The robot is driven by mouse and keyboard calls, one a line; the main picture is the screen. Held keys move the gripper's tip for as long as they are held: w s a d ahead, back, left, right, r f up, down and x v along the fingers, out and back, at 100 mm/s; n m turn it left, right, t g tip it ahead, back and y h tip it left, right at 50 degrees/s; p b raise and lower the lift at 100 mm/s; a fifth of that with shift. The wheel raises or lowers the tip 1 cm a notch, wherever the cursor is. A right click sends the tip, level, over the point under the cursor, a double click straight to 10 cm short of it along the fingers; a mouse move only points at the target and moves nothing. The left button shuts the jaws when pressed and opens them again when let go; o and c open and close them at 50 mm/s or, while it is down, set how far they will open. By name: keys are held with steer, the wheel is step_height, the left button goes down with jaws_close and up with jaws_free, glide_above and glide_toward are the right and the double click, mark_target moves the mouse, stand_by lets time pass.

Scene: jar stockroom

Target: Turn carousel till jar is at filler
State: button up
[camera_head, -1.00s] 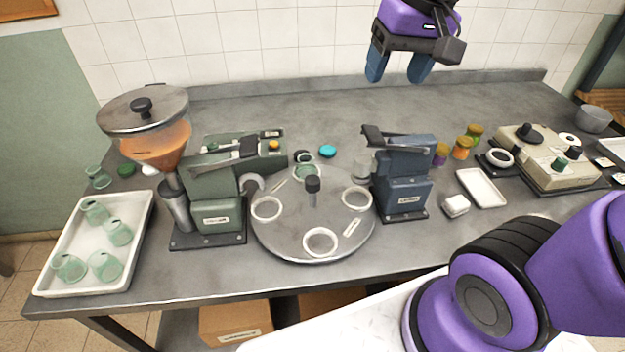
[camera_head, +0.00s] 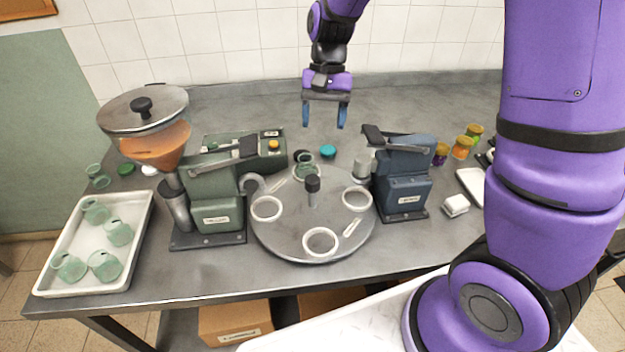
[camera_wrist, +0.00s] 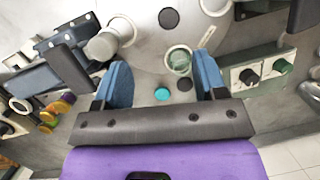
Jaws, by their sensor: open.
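The carousel (camera_head: 283,226) is a grey round plate with white-rimmed seats and a black central knob (camera_head: 312,184); it also shows in the wrist view (camera_wrist: 150,45). A green glass jar (camera_head: 306,170) stands in the back seat, and it shows between my fingers in the wrist view (camera_wrist: 180,62). The other visible seats look empty. The filler (camera_head: 215,190), a green machine with an orange-filled hopper (camera_head: 158,143), stands left of the carousel. My gripper (camera_head: 325,122) is open and empty, above and behind the back of the carousel, apart from the jar.
A blue machine (camera_head: 403,178) stands at the carousel's right. A green control box (camera_head: 262,152) is behind the filler. A turquoise lid (camera_head: 328,151) lies behind the carousel. A white tray (camera_head: 140,225) with several green jars is far left. Filled jars (camera_head: 461,148) stand right.

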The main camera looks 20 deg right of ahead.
steer(key=g, duration=0.1)
glide_toward(313, 178)
steer(key=shift+m, duration=0.4)
steer(key=x, duration=1)
steer(key=shift+s+a+f, duration=0.1)
steer(key=shift+f, duration=0.1)
jaws_close()
